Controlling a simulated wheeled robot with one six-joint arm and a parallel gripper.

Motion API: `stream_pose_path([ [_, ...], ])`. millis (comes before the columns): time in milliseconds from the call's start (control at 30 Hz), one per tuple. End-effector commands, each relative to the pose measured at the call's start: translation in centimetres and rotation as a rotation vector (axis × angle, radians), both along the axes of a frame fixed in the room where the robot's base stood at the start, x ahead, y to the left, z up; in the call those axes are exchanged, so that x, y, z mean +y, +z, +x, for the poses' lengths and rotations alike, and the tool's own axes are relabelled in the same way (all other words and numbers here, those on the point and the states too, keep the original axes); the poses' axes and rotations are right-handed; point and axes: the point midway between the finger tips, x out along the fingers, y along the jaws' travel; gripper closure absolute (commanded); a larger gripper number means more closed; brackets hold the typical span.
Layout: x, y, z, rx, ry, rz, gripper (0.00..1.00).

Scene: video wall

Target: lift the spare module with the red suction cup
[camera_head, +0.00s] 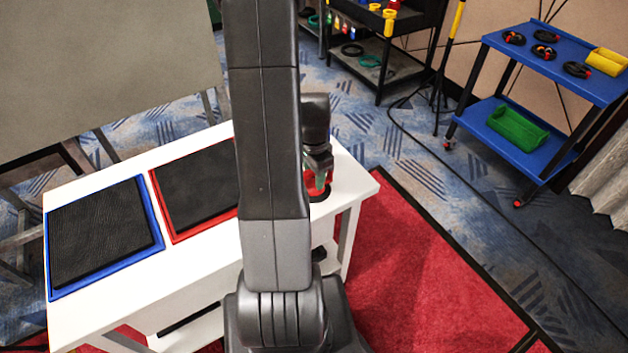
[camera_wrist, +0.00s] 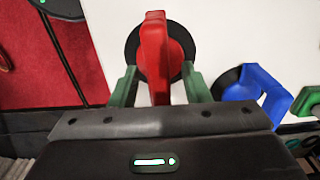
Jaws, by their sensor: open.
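The red suction cup (camera_head: 309,181) stands on the right end of the white table, partly hidden by my gripper (camera_head: 319,178). In the wrist view, the red handle (camera_wrist: 155,40) of the cup stands between the two green fingertips of my gripper (camera_wrist: 162,88), with its black disc beneath. The jaws are open, with a finger on each side of the handle; contact is not clear. Two dark textured panels lie on the table: one within a blue border (camera_head: 100,232) and one within a red border (camera_head: 195,185), the latter partly hidden by my arm. Which is the spare module cannot be told.
A blue suction cup (camera_wrist: 268,92) stands right of the red one in the wrist view. The white table (camera_head: 205,262) has bare strips around the panels. A blue cart (camera_head: 560,65) and a dark shelf unit (camera_head: 380,60) stand behind. Red carpet (camera_head: 400,290) lies to the right.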

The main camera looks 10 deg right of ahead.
Motion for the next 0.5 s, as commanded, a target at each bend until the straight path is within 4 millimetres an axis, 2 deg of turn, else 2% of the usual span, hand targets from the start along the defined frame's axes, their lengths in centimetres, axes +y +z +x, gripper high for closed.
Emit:
stream_pose_path([
  [500,0.0,-0.44,0.01,0.0,0.0,0.0,0.57],
])
